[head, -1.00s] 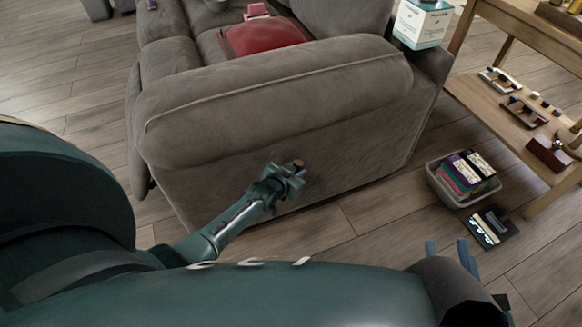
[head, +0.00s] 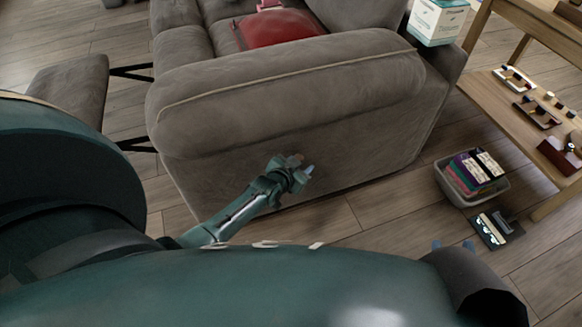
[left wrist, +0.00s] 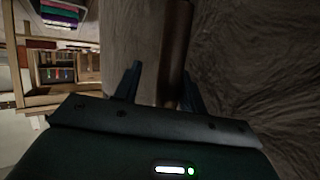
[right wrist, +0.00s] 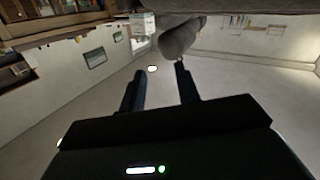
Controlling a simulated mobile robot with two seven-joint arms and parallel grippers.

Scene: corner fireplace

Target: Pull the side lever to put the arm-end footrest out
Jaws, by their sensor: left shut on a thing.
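The grey sofa (head: 340,155) shows its arm end to me in the head view. Its footrest (head: 72,88) stands out to the left on black metal links (head: 133,72). My left gripper (head: 297,168) is at the lower side panel, shut on the small brown side lever (head: 297,157), which is mostly hidden by the fingers. In the left wrist view, the left fingers (left wrist: 158,90) stand either side of a dim brown part. My right gripper (head: 453,244) is partly hidden behind my arm. The right wrist view shows its fingers (right wrist: 160,88) apart with nothing between them.
A red cushion (head: 280,28) lies on the seat. A grey bin of colourful cases (head: 470,178) and a dark item (head: 496,226) are on the floor at right, beside a wooden shelf table (head: 525,110).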

